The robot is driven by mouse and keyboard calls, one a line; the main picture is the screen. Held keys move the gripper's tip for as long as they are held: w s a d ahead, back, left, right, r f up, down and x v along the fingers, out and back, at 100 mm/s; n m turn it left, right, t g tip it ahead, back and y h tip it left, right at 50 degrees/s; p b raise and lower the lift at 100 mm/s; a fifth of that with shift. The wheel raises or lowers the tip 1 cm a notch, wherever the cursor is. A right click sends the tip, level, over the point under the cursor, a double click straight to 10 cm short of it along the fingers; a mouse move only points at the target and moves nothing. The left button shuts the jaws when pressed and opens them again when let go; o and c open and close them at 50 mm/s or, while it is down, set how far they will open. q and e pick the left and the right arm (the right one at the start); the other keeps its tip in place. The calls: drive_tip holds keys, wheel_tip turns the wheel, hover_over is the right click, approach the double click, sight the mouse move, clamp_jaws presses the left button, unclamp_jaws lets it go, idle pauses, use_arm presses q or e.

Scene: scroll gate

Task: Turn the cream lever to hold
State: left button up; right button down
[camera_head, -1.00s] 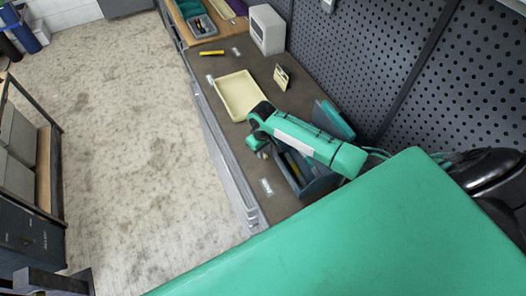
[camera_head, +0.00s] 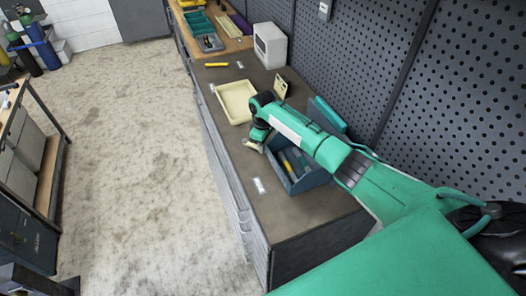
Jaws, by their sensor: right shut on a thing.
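My right arm reaches over the grey workbench from the lower right. Its gripper (camera_head: 254,145) points down beside the left side of an open blue-grey toolbox (camera_head: 297,187). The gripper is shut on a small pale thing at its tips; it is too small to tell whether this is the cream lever. A cream upright plate (camera_head: 281,86) stands farther back on the bench, apart from the gripper; I cannot make out a lever or a hold mark on it. My left gripper is not in view.
A shallow cream tray (camera_head: 237,101) lies just behind the gripper. A pale box-shaped device (camera_head: 270,45) and a yellow tool (camera_head: 216,65) lie farther back. A perforated wall (camera_head: 360,60) bounds the right. The bench's near end (camera_head: 290,225) is bare.

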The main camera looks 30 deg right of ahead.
drive_tip(key=shift+w+d+n, duration=0.15)
drive_tip(key=shift+d+n, duration=0.05)
drive_tip(key=shift+n, duration=0.1)
drive_tip(key=c, duration=1.4)
unclamp_jaws()
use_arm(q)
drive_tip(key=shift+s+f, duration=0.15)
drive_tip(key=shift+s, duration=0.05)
